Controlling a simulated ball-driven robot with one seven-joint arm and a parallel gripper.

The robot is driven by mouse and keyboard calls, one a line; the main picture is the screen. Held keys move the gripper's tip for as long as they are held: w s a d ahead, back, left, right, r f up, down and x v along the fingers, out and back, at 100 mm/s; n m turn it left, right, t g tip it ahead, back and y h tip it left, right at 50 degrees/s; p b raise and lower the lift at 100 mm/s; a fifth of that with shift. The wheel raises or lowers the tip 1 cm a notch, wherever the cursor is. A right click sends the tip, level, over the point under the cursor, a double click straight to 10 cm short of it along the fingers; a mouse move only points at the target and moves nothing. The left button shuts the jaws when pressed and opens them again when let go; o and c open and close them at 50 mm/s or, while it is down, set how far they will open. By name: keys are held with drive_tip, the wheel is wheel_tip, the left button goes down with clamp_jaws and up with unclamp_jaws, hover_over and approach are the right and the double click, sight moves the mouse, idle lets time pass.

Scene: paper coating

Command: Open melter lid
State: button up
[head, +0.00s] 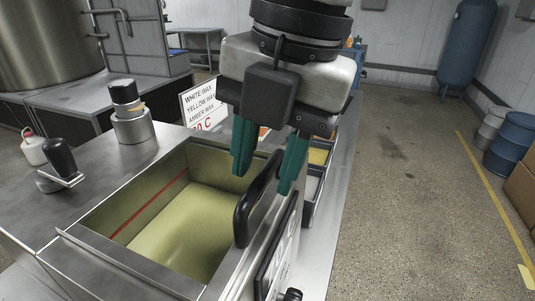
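The steel melter's tank (185,225) is uncovered in the head view, with a yellowish inside and a red line along its wall. A black bar handle (246,217) stands at the tank's right side, slanting up and away. The lid surface itself cannot be made out clearly; it may be the steel edge under the handle, seen nearly edge-on. My gripper (263,181) points down over the right side of the tank, its two teal fingers spread apart. The handle's far end shows between the fingers in the picture; I see no finger closed on it, and contact cannot be told.
A steel cylinder with a black top (131,124) and a black lever (60,158) stand on the left worktop. A wax label sign (200,104) and small bins (318,155) are behind my gripper.

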clamp_jaws()
idle(0.3)
idle(0.4)
